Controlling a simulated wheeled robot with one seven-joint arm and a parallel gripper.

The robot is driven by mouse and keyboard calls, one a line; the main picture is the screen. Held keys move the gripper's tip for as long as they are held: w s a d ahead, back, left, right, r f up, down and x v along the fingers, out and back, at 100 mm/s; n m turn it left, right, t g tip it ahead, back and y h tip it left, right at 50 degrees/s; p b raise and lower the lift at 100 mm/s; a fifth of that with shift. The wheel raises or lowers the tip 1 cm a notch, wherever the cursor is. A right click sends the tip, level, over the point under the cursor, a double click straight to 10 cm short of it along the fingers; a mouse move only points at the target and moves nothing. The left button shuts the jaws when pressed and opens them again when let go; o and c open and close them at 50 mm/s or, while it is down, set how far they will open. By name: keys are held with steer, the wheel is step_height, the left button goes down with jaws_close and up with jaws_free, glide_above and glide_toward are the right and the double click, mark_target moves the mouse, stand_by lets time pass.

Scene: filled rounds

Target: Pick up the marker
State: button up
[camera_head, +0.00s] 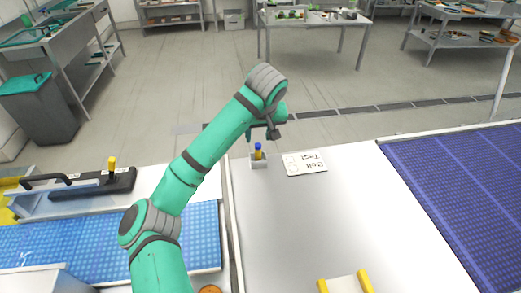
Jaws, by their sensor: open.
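The marker (258,152) looks like a short yellow stick with a blue top. It stands upright in a small grey holder (258,163) at the far left of the white table. My gripper (265,135) is open at the end of the green arm, just above and behind the marker as seen here. The fingers are small and partly hidden by the arm, and I cannot tell whether they touch the marker.
A white card (306,163) with upside-down lettering lies right of the holder. A blue belt (465,190) runs along the right and another blue mat (190,240) lies left. Yellow posts (366,281) stand at the front. The middle of the table is clear.

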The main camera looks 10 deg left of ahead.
mark_target(258, 146)
steer(key=x, duration=1)
steer(key=shift+w+d, duration=0.15)
steer(key=shift+c, duration=0.3)
jaws_close()
